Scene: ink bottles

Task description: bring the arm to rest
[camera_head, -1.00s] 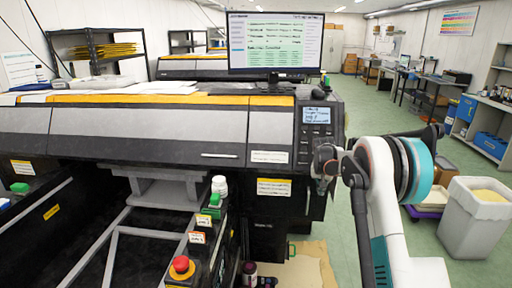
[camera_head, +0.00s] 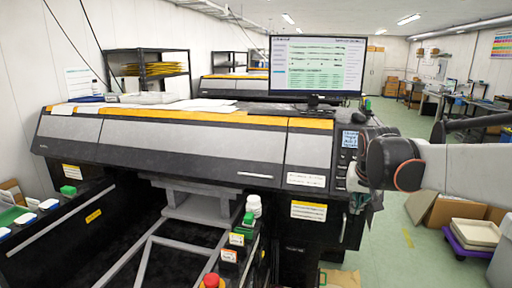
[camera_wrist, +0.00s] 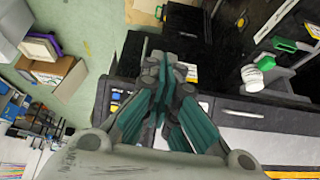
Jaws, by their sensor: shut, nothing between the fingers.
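My arm enters the head view from the right edge, with a pale link and a dark wrist joint. My gripper (camera_head: 360,178) is small and partly hidden there, in front of the printer's right end by the control panel. In the wrist view my gripper (camera_wrist: 170,70) fills the middle, its dark fingers with teal sides drawn together. It is shut and empty. Whether it touches the printer is not clear.
The wide black printer (camera_head: 185,145) crosses the middle, with a monitor (camera_head: 316,66) on top. A white bottle (camera_head: 254,206) stands near a green-capped one (camera_head: 248,219). An open cardboard box (camera_head: 440,208) and a purple-based tray stack (camera_head: 472,236) are on the right floor.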

